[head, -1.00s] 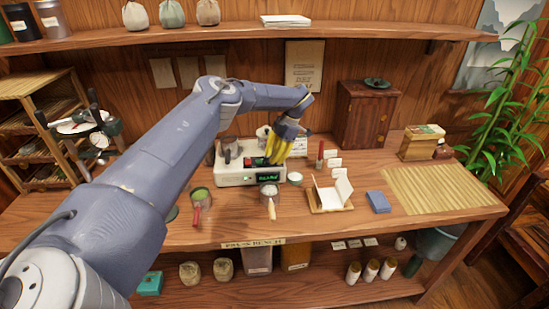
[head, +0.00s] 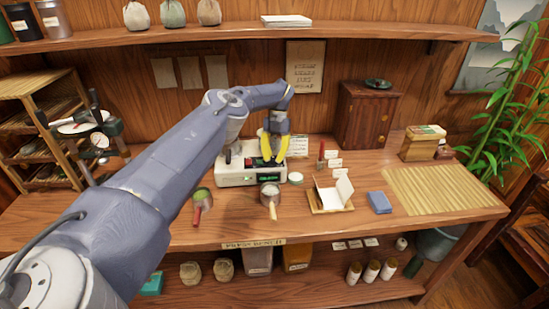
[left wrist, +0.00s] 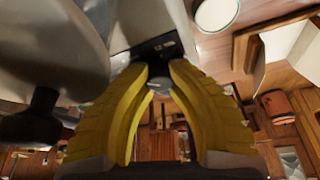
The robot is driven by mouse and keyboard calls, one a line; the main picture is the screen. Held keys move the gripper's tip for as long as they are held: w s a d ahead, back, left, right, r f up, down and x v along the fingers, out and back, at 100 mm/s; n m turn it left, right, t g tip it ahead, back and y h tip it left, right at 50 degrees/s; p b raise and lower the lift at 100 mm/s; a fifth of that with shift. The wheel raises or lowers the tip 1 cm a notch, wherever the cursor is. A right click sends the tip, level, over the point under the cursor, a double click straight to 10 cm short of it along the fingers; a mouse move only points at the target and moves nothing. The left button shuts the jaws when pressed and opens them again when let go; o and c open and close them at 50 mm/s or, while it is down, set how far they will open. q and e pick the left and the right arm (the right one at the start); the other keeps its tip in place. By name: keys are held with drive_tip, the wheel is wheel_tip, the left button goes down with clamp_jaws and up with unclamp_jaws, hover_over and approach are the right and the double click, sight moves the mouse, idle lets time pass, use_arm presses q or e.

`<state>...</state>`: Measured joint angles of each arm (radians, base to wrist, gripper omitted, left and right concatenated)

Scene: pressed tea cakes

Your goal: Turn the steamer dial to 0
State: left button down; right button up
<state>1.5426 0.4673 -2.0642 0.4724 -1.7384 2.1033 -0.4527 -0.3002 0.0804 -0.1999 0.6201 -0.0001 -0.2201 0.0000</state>
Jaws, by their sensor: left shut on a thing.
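The steamer (head: 236,176) is a white box on the bench with a small green display (head: 268,178) on its front. My left gripper (head: 273,161), with yellow fingers, is over the right part of the steamer, just above the display. In the left wrist view its fingers (left wrist: 159,72) are closed on the dial (left wrist: 160,84), a small grey round piece between the tips. A dark panel shows beyond the tips. The fingers hide most of the dial, and its setting is too small to read. My right gripper is not in view.
A red-handled tool with a green top (head: 201,200) and a light-handled scoop (head: 270,198) lie in front of the steamer. A white round lid (head: 296,177) is close by on the right.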

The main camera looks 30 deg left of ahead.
use_arm(q)
drive_tip(key=n, duration=0.2)
drive_tip(key=n+h, duration=0.1)
drive_tip(key=shift+s+a+f+n, duration=0.1)
drive_tip(key=shift+s+f+n, duration=0.2)
drive_tip(key=shift+t, duration=0.3)
